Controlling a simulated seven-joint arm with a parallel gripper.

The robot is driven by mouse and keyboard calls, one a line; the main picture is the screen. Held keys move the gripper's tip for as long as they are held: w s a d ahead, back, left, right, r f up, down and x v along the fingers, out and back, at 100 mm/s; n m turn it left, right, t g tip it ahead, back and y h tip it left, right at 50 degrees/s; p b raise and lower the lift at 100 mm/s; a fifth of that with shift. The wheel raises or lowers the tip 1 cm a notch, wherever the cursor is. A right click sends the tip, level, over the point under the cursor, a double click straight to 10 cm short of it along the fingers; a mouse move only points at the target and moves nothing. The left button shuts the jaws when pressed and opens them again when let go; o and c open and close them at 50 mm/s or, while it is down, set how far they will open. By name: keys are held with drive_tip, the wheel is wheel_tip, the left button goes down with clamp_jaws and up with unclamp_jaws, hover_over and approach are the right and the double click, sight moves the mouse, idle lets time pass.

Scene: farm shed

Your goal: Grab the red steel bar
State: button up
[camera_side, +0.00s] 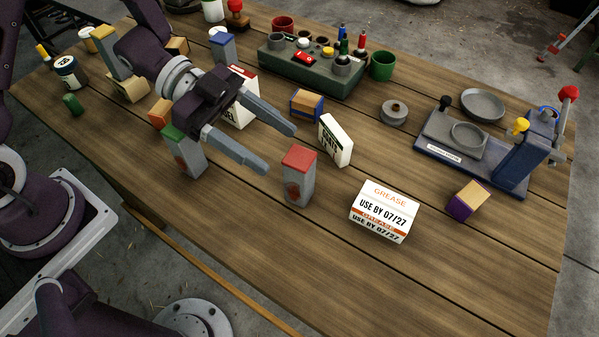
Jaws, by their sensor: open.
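The red steel bar (298,186), a grey upright block with a red top and a reddish mark on its front, stands on the wooden table near the middle of the view. My gripper (280,149) is open, with nothing between its two long grey fingers. The fingertips are up and to the left of the red bar in the picture, apart from it. A similar grey bar with a green top (187,154) stands to the left, partly behind my gripper. Another with a blue top (222,47) stands farther back.
A white grease box (385,211) lies right of the red bar. A small white carton (335,140) stands close behind it. The table front is clear.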

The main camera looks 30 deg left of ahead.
sight(291, 153)
drive_tip(key=x, duration=0.5)
drive_tip(key=shift+w+d+f, duration=0.2)
drive_tip(key=shift+w+d, duration=0.1)
drive_tip(key=shift+w, duration=0.05)
drive_tip(key=shift+c, duration=0.4)
clamp_jaws()
